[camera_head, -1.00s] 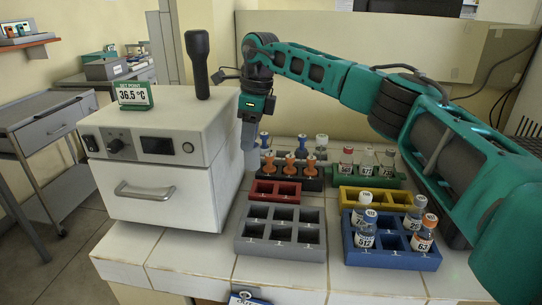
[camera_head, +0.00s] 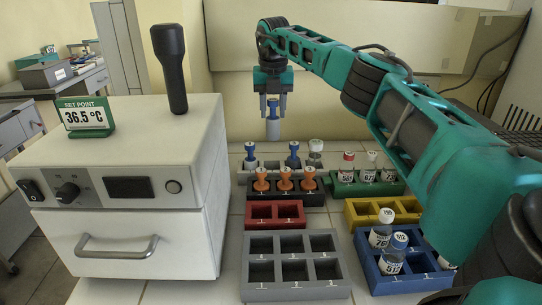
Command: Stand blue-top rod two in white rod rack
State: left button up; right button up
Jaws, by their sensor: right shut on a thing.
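My right gripper (camera_head: 272,98) is shut on a blue-top rod with a grey lower body (camera_head: 272,129). It holds the rod upright in the air, above and behind the white rod rack (camera_head: 270,165). The rack stands at the back of the bench, partly hidden by the orange-top rods in front. Two other blue-top rods stand in it, one at the left end (camera_head: 250,151) and one right of the middle (camera_head: 292,153). The place between them looks empty. A white-capped piece (camera_head: 316,148) stands at the rack's right end. My left gripper is not in view.
In front stand a black rack with orange-top rods (camera_head: 284,181), a red rack (camera_head: 275,222) and a grey rack (camera_head: 294,289). The incubator (camera_head: 120,200) stands left.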

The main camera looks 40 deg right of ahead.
notch_tip(320, 180, down, 13)
jog(key=shift+w+r+b, duration=0.1)
jog(key=shift+r+b, duration=0.1)
jog(key=shift+b, duration=0.1)
jog(key=shift+a, duration=0.1)
jog(key=shift+f, duration=0.15)
jog(key=o, duration=0.8)
jog(key=shift+o, duration=0.4)
jog(key=r, duration=0.4)
jog(key=s+r, duration=0.1)
jog(key=r, duration=0.3)
jog(key=a+r, duration=0.1)
jog(key=r, duration=0.3)
jog(key=shift+s+r+p, duration=0.15)
jog(key=shift+s+p, duration=0.05)
jog(key=shift+p, duration=0.15)
